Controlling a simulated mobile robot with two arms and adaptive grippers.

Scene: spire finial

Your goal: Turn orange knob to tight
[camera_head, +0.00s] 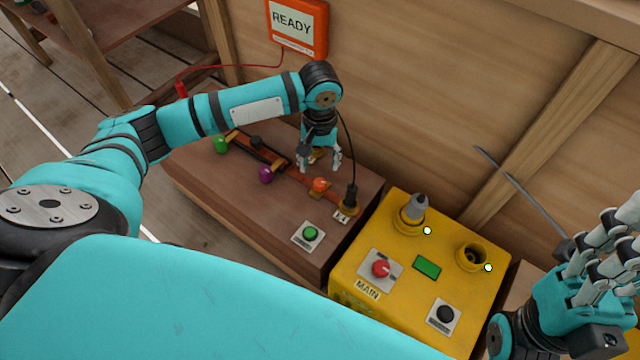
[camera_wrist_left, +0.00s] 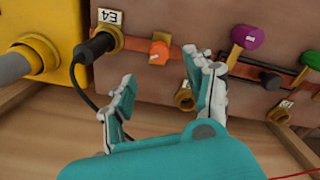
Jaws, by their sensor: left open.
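The orange knob (camera_head: 320,185) sits on the brown wooden box, near its right end. It also shows in the left wrist view (camera_wrist_left: 159,51), on a copper-coloured strip. My left gripper (camera_head: 319,165) is open and empty, just behind the orange knob in the head view. In the left wrist view its two fingertips (camera_wrist_left: 160,73) are spread, with the knob beyond and between them, apart from both. My right gripper (camera_head: 602,235) is at the right edge, partly cut off, so its opening is unclear.
A purple knob (camera_head: 265,174) and green knob (camera_head: 221,144) stand left of the orange one. A black plug (camera_head: 350,195) with cable is close on its right. The yellow box (camera_head: 400,318) carries a red switch (camera_head: 380,268). A READY sign (camera_head: 297,25) hangs on the wall.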

